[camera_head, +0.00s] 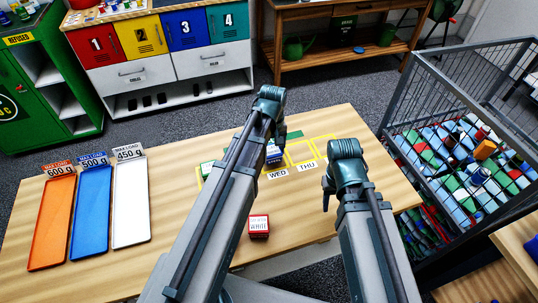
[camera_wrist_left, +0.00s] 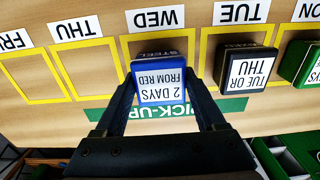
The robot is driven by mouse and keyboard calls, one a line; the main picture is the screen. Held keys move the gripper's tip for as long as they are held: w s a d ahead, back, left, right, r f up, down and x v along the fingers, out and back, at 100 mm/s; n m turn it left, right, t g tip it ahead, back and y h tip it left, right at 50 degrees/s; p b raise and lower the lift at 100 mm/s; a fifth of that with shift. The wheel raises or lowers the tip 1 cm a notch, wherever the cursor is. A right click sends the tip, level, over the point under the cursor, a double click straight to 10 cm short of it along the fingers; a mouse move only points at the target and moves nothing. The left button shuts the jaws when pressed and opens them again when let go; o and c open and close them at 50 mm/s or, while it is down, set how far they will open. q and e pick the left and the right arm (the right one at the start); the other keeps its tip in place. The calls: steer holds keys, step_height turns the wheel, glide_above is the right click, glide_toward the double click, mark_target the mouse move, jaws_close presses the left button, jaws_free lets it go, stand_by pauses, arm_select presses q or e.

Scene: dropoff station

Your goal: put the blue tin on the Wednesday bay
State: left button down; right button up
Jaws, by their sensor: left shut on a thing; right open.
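The blue tin (camera_wrist_left: 160,80), labelled "2 DAYS FROM RED", is between the two fingers of my left gripper (camera_wrist_left: 162,95), which is shut on it. In the left wrist view the tin is over the yellow outline of the Wednesday bay (camera_wrist_left: 124,52), below its upside-down WED label (camera_wrist_left: 155,19). I cannot tell whether it touches the table. In the head view the blue tin (camera_head: 274,154) shows partly beside my left arm. My right gripper (camera_head: 327,192) is open and apart from the tins, right of the bays' labels; its fingers are hardly visible.
A black tin (camera_wrist_left: 248,69) is on the Tuesday bay and a green tin (camera_wrist_left: 305,64) on the Monday bay. The Thursday (camera_wrist_left: 84,68) and Friday bays are empty. A red tin (camera_head: 258,226) stands nearer on the table. Three trays (camera_head: 90,212) lie left; a wire cage (camera_head: 462,150) stands right.

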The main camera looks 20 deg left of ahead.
mark_target(272, 150)
arm_select(q)
steer(key=shift+f, duration=0.45)
arm_select(e)
steer(key=shift+f, duration=0.45)
steer(key=shift+a, duration=0.1)
arm_select(q)
steer(key=shift+r, duration=0.1)
arm_select(e)
steer(key=shift+r, duration=0.1)
arm_select(q)
jaws_free()
step_height(272, 150, up, 12)
steer(key=p, duration=1.2)
steer(key=s+d+m+y, duration=0.1)
steer(key=s+d+m, duration=0.9)
steer(key=s, duration=0.4)
steer(key=shift+s+d+m, duration=0.2)
steer(key=shift+d+m, duration=0.05)
steer(key=shift+m, duration=0.05)
arm_select(e)
step_height(272, 150, up, 12)
